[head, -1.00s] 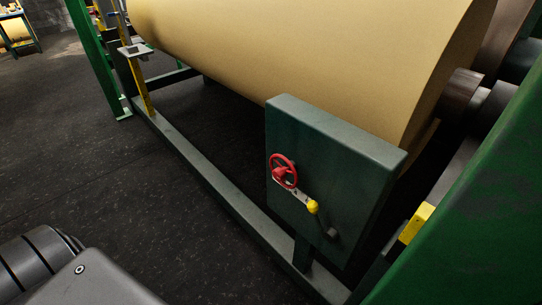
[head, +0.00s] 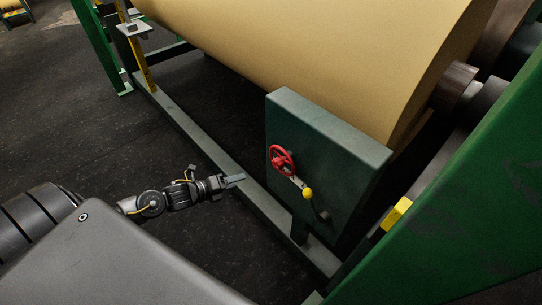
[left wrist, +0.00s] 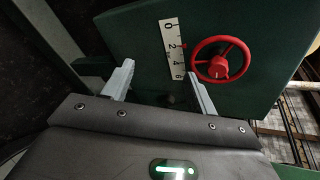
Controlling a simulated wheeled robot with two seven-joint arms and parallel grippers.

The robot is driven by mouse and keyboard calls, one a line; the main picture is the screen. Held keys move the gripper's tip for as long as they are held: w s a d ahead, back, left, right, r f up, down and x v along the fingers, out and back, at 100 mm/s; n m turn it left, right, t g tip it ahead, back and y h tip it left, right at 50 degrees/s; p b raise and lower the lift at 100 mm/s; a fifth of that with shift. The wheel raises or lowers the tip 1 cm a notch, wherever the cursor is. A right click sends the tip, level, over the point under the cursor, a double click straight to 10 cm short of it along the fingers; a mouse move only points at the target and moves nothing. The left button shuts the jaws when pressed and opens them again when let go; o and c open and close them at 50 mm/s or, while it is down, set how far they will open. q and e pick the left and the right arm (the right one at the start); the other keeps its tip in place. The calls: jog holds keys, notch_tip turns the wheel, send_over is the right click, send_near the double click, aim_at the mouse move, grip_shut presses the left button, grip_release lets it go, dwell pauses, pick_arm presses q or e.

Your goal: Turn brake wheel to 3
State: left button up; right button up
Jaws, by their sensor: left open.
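The red brake wheel (head: 281,159) sits on the front face of the dark green box (head: 335,150). In the left wrist view the wheel (left wrist: 221,62) has spokes and a red hub, beside a white scale plate (left wrist: 171,50) marked 0, 2, 4, 6. A small red mark shows at the scale's edge near 2 to 4; its exact reading is unclear. My left gripper (head: 236,179) is to the left of the wheel and apart from it. Its two fingers (left wrist: 158,85) are spread and empty. My right gripper is not in view.
A yellow-knobbed lever (head: 307,193) projects from the box below the wheel. A large tan roll (head: 310,50) lies behind the box. A green frame rail (head: 190,130) runs along the floor. A big green frame (head: 470,190) stands at right. The dark floor at left is open.

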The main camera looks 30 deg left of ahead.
aim_at(275, 165)
pick_arm(q)
jog(key=d+r+m+h, duration=0.35)
jog(key=r+m, duration=0.25)
jog(key=r, duration=0.3)
jog(key=shift+n+y, duration=0.3)
jog(key=shift+y, duration=0.15)
jog(key=p+x, duration=0.1)
jog(key=x, duration=0.2)
jog(key=p+x, duration=0.1)
jog(key=x, duration=0.2)
jog(key=d+p+x, duration=0.1)
jog(key=x, duration=0.2)
jog(key=shift+d+p, duration=0.15)
jog(key=shift+p, duration=0.2)
jog(key=shift+w+d+f, duration=0.15)
jog(key=shift+w+d, duration=0.1)
jog(key=shift+w, duration=0.1)
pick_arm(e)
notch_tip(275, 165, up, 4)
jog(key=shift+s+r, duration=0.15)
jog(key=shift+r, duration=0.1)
pick_arm(q)
jog(key=c, duration=1)
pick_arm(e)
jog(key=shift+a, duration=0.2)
pick_arm(q)
jog(key=shift+f, duration=0.1)
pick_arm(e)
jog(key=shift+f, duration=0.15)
